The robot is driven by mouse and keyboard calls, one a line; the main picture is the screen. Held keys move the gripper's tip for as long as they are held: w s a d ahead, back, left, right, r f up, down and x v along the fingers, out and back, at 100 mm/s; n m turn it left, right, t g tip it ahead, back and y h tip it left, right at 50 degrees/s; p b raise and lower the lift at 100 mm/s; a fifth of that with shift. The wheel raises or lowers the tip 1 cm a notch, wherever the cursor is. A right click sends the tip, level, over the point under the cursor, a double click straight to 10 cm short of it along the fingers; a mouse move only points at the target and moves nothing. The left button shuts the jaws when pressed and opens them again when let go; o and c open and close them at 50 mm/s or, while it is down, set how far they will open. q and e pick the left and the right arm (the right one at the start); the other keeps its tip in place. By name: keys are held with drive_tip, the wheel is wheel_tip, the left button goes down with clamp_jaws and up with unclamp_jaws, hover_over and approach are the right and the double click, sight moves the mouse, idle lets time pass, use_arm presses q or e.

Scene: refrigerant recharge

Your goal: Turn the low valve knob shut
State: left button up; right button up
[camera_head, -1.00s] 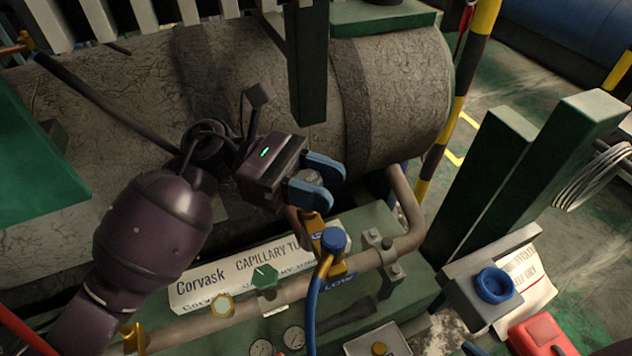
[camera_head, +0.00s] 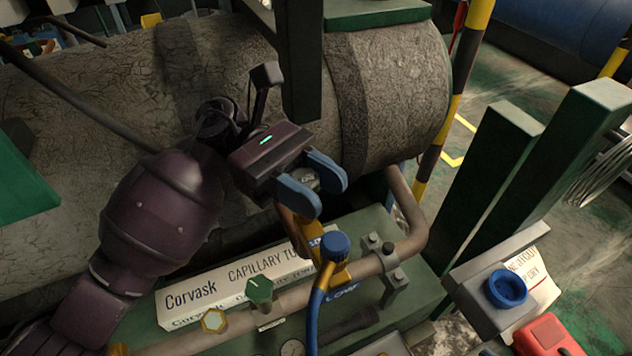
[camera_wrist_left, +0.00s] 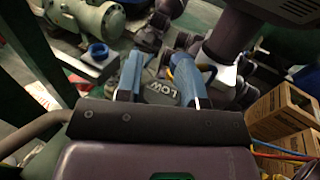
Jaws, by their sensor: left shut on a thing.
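The low valve knob (camera_head: 306,177) is a small grey round knob. In the left wrist view the knob (camera_wrist_left: 161,91) shows its LOW lettering. It sits on top of a yellow valve body (camera_head: 303,230) on the pipe rack. My left gripper (camera_head: 322,194) has two blue fingers, one on each side of the knob, and is shut on it. The left wrist view shows the same fingers (camera_wrist_left: 158,78) flanking the knob. The fingers hide part of the knob in the head view. My right gripper cannot be made out in either view.
A blue-capped hose fitting (camera_head: 335,245) with a blue hose stands just below the knob. A green knob (camera_head: 259,290) and a brass hex fitting (camera_head: 214,320) are on the pipe at left. The large insulated tank (camera_head: 390,95) is close behind. Green posts (camera_head: 560,190) stand at right.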

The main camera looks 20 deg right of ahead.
sight(293, 173)
use_arm(q)
drive_tip(key=o, duration=0.9)
drive_tip(key=shift+w, duration=0.1)
drive_tip(key=v, duration=0.7)
drive_tip(key=shift+w+a, duration=0.1)
use_arm(e)
drive_tip(key=shift+s+a+f, duration=0.1)
drive_tip(key=shift+f, duration=0.05)
use_arm(q)
drive_tip(key=shift+p, duration=0.3)
use_arm(e)
drive_tip(key=shift+r, duration=0.2)
